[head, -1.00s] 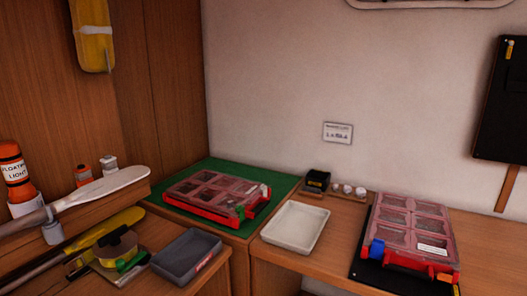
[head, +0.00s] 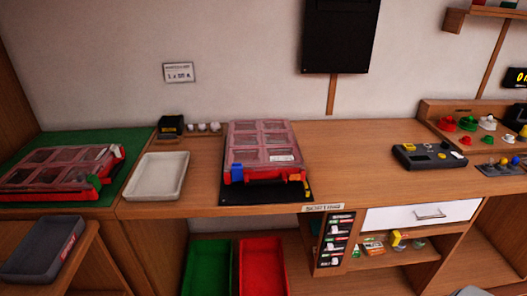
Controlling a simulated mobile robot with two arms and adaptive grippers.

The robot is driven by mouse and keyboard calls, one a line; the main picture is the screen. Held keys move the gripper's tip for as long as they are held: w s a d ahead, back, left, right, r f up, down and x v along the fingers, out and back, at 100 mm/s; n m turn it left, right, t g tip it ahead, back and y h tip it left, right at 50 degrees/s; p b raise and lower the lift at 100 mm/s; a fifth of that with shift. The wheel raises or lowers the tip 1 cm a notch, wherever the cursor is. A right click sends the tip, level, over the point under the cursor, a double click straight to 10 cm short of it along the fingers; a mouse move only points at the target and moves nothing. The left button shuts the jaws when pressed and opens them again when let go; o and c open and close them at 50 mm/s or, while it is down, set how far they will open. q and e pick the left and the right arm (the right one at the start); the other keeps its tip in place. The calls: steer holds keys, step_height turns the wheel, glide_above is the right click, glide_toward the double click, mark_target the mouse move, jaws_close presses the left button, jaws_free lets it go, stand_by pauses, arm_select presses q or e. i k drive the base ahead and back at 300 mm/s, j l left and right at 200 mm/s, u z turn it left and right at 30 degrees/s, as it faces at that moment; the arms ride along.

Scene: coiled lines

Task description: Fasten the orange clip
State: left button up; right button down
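The orange clip (head: 296,178) is at the front right corner of a red organizer case (head: 262,177) with a clear, compartmented lid. The lid looks down. The clip is small, and I cannot tell whether it is fastened or hanging loose. A blue clip (head: 237,172) is at the front left of the same case. The case lies on a black mat (head: 219,190) on the wooden bench. Neither of my grippers is in view.
A white tray (head: 157,177) stands left of the case. A second red case (head: 60,173) lies on a green mat (head: 120,145). A grey tray (head: 42,249) is at lower left. The bench right of the case is clear up to a dark device (head: 428,157).

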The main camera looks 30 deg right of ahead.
mark_target(291, 177)
steer(key=z, duration=1.25)
